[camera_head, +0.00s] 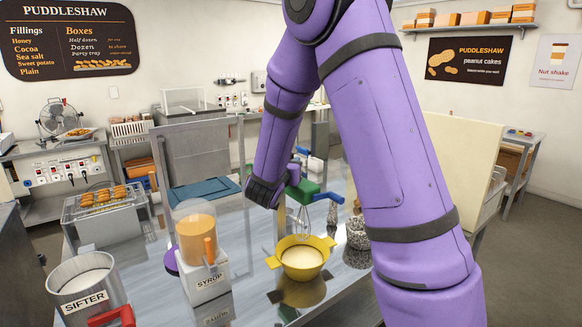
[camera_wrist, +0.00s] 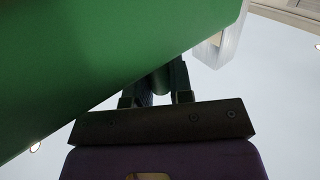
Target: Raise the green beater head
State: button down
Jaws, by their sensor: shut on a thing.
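The green beater head (camera_head: 301,191) shows in the head view, with its wire whisk (camera_head: 303,222) hanging down over a yellow bowl (camera_head: 302,262) of pale mix. A blue handle (camera_head: 329,197) sticks out at its right. My gripper (camera_head: 287,182) is at the left end of the head, largely hidden behind my wrist. In the wrist view the green head (camera_wrist: 120,60) fills the upper left, and my gripper's dark fingers (camera_wrist: 163,82) are shut on a part of it, whose shape is mostly hidden. The head looks about level in the head view.
A syrup dispenser (camera_head: 199,250) stands left of the bowl, and a sifter (camera_head: 85,287) with a red handle is at the front left. A speckled pot (camera_head: 357,233) is right of the bowl, partly behind my arm. A rack of pastries (camera_head: 105,199) is at the left.

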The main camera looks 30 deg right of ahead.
jog(key=c, duration=1)
grip_release()
jog(key=shift+r, duration=0.2)
jog(key=shift+c, duration=0.2)
jog(key=v, duration=1)
jog(key=shift+s+a, duration=0.2)
jog(key=shift+a, duration=0.15)
